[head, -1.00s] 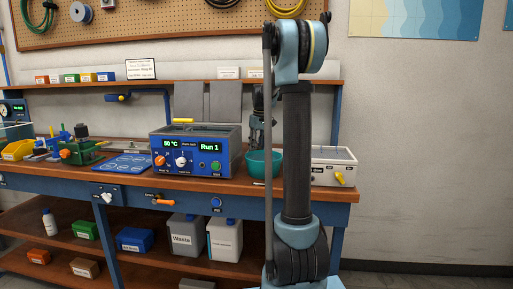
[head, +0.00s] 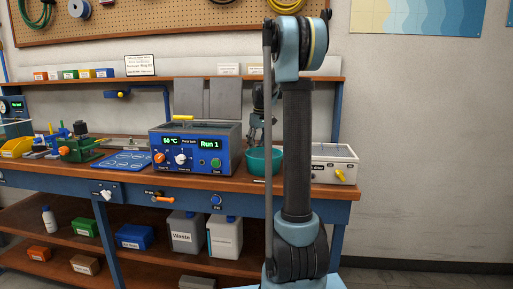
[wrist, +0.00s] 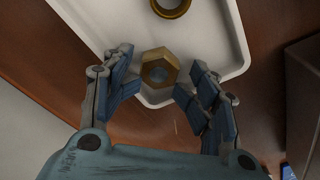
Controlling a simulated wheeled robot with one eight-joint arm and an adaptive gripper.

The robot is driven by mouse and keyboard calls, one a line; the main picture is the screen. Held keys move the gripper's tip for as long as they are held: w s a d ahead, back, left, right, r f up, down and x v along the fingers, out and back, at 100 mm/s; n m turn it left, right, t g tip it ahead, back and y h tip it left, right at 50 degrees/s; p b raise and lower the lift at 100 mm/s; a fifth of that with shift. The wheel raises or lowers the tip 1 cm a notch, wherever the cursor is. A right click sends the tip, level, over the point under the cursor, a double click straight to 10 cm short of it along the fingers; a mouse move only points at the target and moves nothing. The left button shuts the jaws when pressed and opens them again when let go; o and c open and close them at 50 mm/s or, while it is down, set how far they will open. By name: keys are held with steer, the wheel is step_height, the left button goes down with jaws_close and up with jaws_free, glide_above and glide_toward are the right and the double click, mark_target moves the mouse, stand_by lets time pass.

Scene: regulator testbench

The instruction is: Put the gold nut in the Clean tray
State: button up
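The gold nut (wrist: 159,70) shows in the wrist view, its hexagonal face and dark hole towards the camera. It lies between my fingertips, with a narrow gap seen on each side. My gripper (wrist: 163,72) looks open around it. Behind the nut is the near end of a white tray (wrist: 105,18) with a raised rim; no label on it is visible. Whether the nut touches the tray or is above it, I cannot tell. In the head view my wrist is partly hidden behind my arm, above the bench by the teal bowl (head: 258,160). The nut is not visible there.
A gold ring (wrist: 171,6) lies in the white tray at the picture's top. The blue bath unit (head: 195,150) stands left of the bowl, and a pale box (head: 333,163) right of it. A shelf edge (head: 120,77) runs behind the bench.

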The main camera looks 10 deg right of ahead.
step_height(320, 180, up, 13)
steer(key=s, duration=0.1)
steer(key=shift+d, duration=0.35)
steer(key=shift+s, duration=0.15)
